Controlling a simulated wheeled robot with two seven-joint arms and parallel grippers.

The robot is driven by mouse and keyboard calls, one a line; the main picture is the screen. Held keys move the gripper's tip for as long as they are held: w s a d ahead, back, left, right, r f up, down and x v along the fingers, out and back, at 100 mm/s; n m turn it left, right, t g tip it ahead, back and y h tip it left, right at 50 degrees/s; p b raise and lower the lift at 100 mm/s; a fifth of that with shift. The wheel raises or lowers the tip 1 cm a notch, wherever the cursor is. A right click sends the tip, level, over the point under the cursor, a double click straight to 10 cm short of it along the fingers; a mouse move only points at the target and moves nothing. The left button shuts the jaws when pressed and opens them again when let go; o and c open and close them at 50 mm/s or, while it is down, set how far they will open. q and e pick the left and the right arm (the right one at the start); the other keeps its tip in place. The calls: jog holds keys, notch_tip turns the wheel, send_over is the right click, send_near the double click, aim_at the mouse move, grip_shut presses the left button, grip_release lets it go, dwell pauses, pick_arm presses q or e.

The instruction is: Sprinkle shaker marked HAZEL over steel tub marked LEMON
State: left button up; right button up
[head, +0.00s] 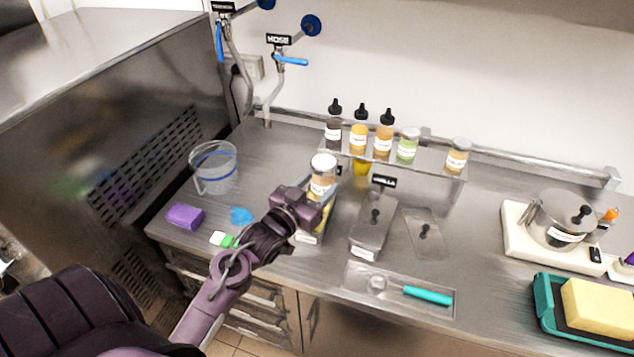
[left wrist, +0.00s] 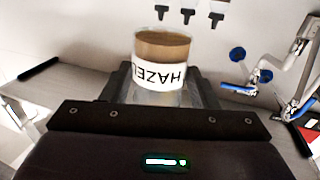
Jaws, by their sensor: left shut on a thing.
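My left gripper (head: 316,192) is shut on a glass shaker (head: 323,172) with a white lid and brown contents. In the left wrist view the shaker (left wrist: 163,52) reads HAZEL, with its letters upside down in that picture. In the head view it stands lid up, held above a steel tub (head: 308,238) with yellow contents. The gripper and shaker hide much of this tub, and its label is too small to read, so I cannot tell that it is LEMON. My right gripper is not in view.
A lidded tub (head: 368,235) stands right of the open one, beside a loose steel lid (head: 424,232). A raised shelf (head: 440,174) behind carries several bottles and shakers. A clear bucket (head: 214,170) and purple sponge (head: 185,216) are left; a teal-handled scoop (head: 427,295) lies in front.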

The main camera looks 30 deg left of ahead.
pick_arm(q)
jog(key=s+d, duration=0.7)
jog(key=s, duration=0.5)
dwell(0.3)
